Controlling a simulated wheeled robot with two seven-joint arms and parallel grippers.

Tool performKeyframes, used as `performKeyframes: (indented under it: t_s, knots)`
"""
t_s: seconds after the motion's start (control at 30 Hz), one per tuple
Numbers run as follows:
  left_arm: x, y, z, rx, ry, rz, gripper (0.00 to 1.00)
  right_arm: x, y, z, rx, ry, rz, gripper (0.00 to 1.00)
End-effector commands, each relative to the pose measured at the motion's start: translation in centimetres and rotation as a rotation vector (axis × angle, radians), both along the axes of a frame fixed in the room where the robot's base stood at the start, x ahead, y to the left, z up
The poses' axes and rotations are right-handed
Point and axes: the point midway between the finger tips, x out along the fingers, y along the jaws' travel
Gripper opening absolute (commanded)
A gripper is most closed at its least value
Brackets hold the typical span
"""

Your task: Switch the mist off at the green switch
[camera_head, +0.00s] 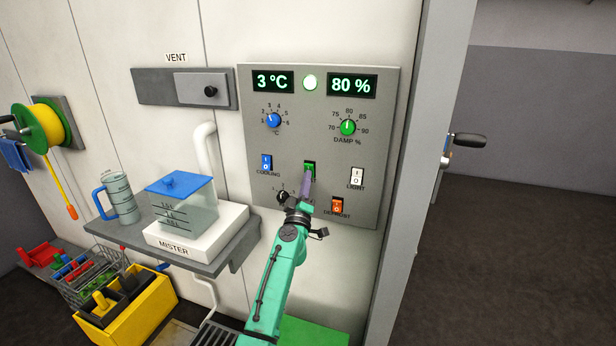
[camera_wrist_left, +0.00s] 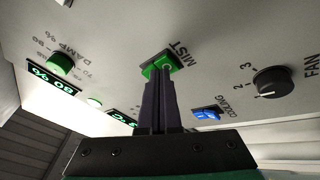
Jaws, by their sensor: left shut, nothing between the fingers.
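The green mist switch (camera_head: 309,168) is on the grey control panel (camera_head: 375,100), between the blue cooling switch and the white light switch. In the left wrist view the green switch (camera_wrist_left: 161,68) lies right at my fingertips, next to the word MIST. My left gripper (camera_head: 307,176) is shut and empty, with its tips at the switch, seemingly touching it. The fingers hide part of the switch, so I cannot tell its position. My right gripper is not in view.
The panel also has a blue cooling switch (camera_head: 266,163), white light switch (camera_head: 357,179), orange defrost switch (camera_head: 337,205) and black fan knob (camera_head: 283,197). The mister (camera_head: 190,236) stands on a shelf (camera_head: 125,235) at the left. A door handle (camera_head: 467,141) juts out at the right.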

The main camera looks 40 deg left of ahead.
Motion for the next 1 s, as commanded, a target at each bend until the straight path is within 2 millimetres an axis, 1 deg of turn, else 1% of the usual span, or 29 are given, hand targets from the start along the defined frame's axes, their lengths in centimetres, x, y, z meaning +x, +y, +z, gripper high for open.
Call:
performKeyframes:
  t_s: [0.17, 0.4, 0.73, 0.83, 1.0]
  knots:
    - [-0.2, -0.1, 0.2, 0.0, 0.0, 0.0, 0.0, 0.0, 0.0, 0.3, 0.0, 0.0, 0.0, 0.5]
    - [-1.3, -0.5, 0.8, 0.0, 0.001, -0.001, 0.0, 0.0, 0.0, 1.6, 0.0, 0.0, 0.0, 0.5]
    - [-1.6, -0.6, 0.7, 0.0, 0.0, 0.0, 0.0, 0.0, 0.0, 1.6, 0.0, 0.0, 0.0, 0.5]
    - [-2.1, -0.8, 1.1, 0.0, 0.001, -0.001, 0.0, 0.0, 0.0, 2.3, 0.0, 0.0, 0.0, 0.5]
    - [-3.6, -1.3, 1.9, 0.0, 0.002, 0.0, 0.0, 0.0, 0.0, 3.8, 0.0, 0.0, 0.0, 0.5]
